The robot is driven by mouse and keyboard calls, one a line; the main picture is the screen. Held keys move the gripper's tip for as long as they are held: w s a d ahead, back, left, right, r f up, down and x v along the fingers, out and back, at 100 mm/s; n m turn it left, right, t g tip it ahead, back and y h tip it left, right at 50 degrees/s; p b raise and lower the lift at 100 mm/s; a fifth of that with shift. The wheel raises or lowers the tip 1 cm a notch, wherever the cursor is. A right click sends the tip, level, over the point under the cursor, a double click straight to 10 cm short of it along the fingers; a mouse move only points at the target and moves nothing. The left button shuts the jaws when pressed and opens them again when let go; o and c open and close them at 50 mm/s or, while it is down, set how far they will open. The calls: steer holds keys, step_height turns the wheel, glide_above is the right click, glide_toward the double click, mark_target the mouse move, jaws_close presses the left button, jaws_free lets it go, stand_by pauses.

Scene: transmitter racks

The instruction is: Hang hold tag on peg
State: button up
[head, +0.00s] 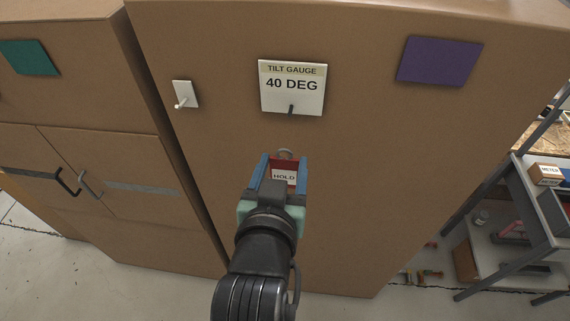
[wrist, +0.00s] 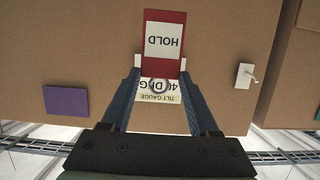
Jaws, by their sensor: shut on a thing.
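The red hold tag (head: 284,177) has a white HOLD label and a small metal ring at its top. My gripper (head: 285,165) is shut on the tag, with a blue finger on each side, in front of the brown cabinet. In the wrist view the tag (wrist: 164,50) appears upside down between the fingertips (wrist: 160,75). A dark peg (head: 291,109) sticks out at the bottom of the TILT GAUGE 40 DEG plate (head: 293,86), above the tag. A pale peg (head: 181,103) stands on a small white plate (head: 187,92) to the left. The ring is apart from both pegs in the head view.
The brown cabinet face (head: 370,160) is bare around the gripper. A purple panel (head: 439,61) is at its upper right. Another cabinet with door handles (head: 66,181) and a green panel (head: 30,57) is at left. A grey shelf rack (head: 515,220) stands at right.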

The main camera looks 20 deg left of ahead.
steer(key=shift+w+a, duration=0.55)
steer(key=shift+w, duration=0.1)
steer(key=shift+w+a, duration=0.25)
steer(key=shift+w, duration=0.85)
steer(key=shift+w+a, duration=0.2)
steer(key=shift+w, duration=0.9)
steer(key=shift+w, duration=0.15)
steer(key=shift+w+a, duration=0.25)
steer(key=shift+w, duration=0.5)
steer(key=shift+w+a, duration=0.2)
steer(key=shift+w, duration=0.5)
steer(key=shift+w+f, duration=0.2)
steer(key=shift+w+a+f+b, duration=0.15)
steer(key=shift+w+f+b, duration=0.05)
steer(key=shift+f+b, duration=0.2)
